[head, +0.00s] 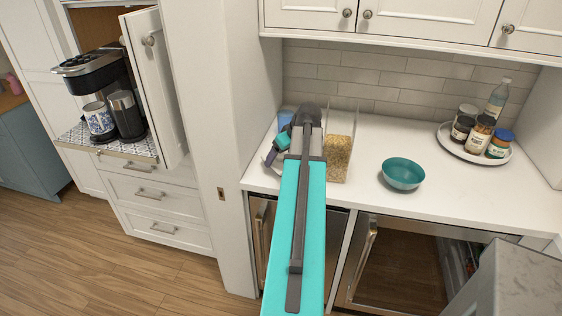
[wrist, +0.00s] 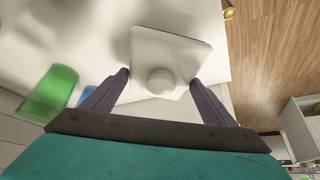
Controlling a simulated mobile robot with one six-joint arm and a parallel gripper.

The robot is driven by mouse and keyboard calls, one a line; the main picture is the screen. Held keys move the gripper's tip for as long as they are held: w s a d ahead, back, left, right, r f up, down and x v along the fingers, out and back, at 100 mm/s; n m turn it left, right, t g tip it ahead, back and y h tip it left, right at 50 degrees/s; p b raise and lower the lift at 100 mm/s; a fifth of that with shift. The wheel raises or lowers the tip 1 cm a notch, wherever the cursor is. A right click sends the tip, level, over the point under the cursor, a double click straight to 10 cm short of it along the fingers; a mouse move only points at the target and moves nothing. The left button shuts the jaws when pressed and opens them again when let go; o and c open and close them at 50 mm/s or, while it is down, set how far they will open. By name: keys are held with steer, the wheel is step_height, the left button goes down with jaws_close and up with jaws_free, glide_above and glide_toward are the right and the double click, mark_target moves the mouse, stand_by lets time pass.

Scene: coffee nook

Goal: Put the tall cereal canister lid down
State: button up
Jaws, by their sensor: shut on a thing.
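The lid is white and square with rounded corners and a round knob; in the wrist view the lid (wrist: 172,48) lies between my fingers. My gripper (wrist: 160,82) is shut on it, with one dark finger on each side of the knob. In the head view my gripper (head: 275,149) is over the left end of the counter, and my arm hides most of the lid. The tall clear cereal canister (head: 339,153) stands upright just right of my arm, part full of cereal, with no lid visible on top. I cannot tell whether the lid touches the counter.
A teal bowl (head: 403,174) and a round tray (head: 447,143) with jars and a bottle stand on the white counter (head: 368,128). A green translucent thing (wrist: 50,92) and a blue thing (wrist: 87,95) are near my gripper. The counter between canister and bowl is clear.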

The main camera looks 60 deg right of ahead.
steer(key=shift+f+p, duration=0.4)
steer(key=shift+f, duration=0.9)
steer(key=shift+f, duration=0.1)
steer(key=o, duration=1.3)
steer(key=shift+r, duration=0.2)
steer(key=shift+b+v, duration=0.95)
steer(key=shift+v, duration=2.75)
steer(key=shift+w+a, duration=0.1)
